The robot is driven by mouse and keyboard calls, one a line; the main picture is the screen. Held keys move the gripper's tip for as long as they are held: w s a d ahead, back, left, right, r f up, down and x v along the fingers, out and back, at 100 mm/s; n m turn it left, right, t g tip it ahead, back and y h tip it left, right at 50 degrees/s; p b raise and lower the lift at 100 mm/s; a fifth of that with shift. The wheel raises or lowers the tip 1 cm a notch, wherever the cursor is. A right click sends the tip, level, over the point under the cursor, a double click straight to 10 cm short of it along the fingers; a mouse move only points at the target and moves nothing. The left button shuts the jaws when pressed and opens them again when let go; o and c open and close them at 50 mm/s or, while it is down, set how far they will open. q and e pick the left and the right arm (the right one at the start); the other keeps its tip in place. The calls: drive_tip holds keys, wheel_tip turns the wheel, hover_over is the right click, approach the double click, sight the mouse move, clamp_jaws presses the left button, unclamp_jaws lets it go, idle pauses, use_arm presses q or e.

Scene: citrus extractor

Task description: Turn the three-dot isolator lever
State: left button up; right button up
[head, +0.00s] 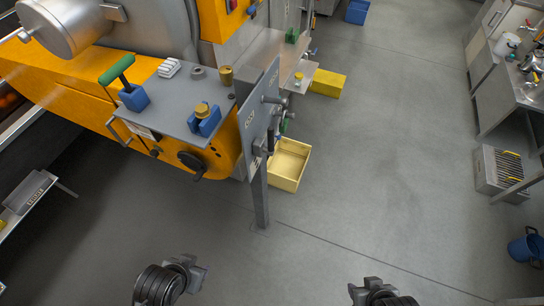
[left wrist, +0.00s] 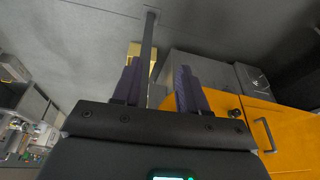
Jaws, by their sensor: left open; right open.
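A grey upright panel (head: 260,118) on a post stands at the right end of the orange machine, seen nearly edge-on in the head view. Levers and handles (head: 276,101) stick out from its right face. Their dot marks cannot be read from here, so I cannot tell which lever has three dots. My left gripper (head: 190,268) is low in the head view, in front of the machine and away from the panel. In the left wrist view its two fingers (left wrist: 159,88) are apart with nothing between them. My right gripper (head: 367,290) is open at the bottom, right of the post and far from the panel.
The orange machine (head: 75,85) has a grey shelf (head: 180,110) with a green-handled lever (head: 117,70) and blue blocks. A yellow bin (head: 290,163) stands behind the post (head: 261,200). A steel bench (head: 515,85) and blue bucket (head: 525,248) are at right. The middle floor is clear.

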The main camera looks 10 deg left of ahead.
use_arm(q)
wheel_tip(320, 180, down, 31)
drive_tip(key=w+d+b, duration=0.1)
drive_tip(key=b, duration=2.8)
drive_tip(key=w+d+f+m+t+b, duration=0.2)
drive_tip(key=w+d+f+m+b, duration=0.25)
drive_tip(key=w+f+b, duration=0.6)
drive_tip(key=m+t+y+p, duration=0.6)
drive_tip(key=m+t, duration=0.6)
drive_tip(key=m, duration=1.4)
approach(271, 138)
drive_tip(key=w+r, duration=0.1)
drive_tip(key=w, duration=0.2)
drive_tip(key=shift+w+a+f+b, duration=0.55)
drive_tip(key=shift+w+a+b, duration=0.1)
drive_tip(key=shift+b, duration=0.35)
drive_tip(key=b+x, duration=0.1)
drive_tip(key=x, duration=0.4)
drive_tip(key=shift+b, duration=0.3)
drive_tip(key=shift+x, duration=0.75)
